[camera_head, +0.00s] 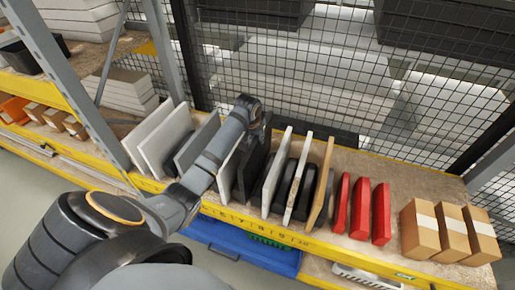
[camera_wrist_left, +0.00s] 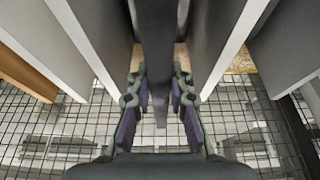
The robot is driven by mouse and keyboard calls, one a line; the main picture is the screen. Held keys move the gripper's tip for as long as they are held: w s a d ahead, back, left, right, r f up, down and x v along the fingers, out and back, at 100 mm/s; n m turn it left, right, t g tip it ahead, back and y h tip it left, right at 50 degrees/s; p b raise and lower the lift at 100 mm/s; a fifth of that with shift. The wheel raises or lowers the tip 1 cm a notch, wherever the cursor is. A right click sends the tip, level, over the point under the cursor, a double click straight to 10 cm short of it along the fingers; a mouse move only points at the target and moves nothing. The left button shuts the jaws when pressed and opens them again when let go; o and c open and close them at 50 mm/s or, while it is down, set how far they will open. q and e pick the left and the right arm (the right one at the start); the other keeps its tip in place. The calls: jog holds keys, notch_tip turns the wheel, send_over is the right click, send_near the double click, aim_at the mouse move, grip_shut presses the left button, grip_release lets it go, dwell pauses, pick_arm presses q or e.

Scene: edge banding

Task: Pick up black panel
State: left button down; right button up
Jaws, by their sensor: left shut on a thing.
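The black panel (camera_head: 248,172) stands upright in the row on the shelf in the head view, partly hidden by my left arm. In the left wrist view the dark panel (camera_wrist_left: 157,60) runs down between the fingers. My left gripper (camera_wrist_left: 159,100) is shut on it, with a finger pad against each side. In the head view the left gripper (camera_head: 263,128) is at the panel's upper back and mostly hidden. My right gripper is not in view.
White and dark panels stand close on both sides, including a white panel (camera_head: 277,170). A wooden panel (camera_head: 320,185), red panels (camera_head: 360,208) and cardboard boxes (camera_head: 453,232) stand further right. A wire mesh (camera_head: 330,80) closes the back. A blue bin (camera_head: 235,243) sits below.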

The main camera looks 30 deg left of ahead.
pick_arm(q)
notch_tip(320, 180, up, 12)
jog(key=b, duration=0.3)
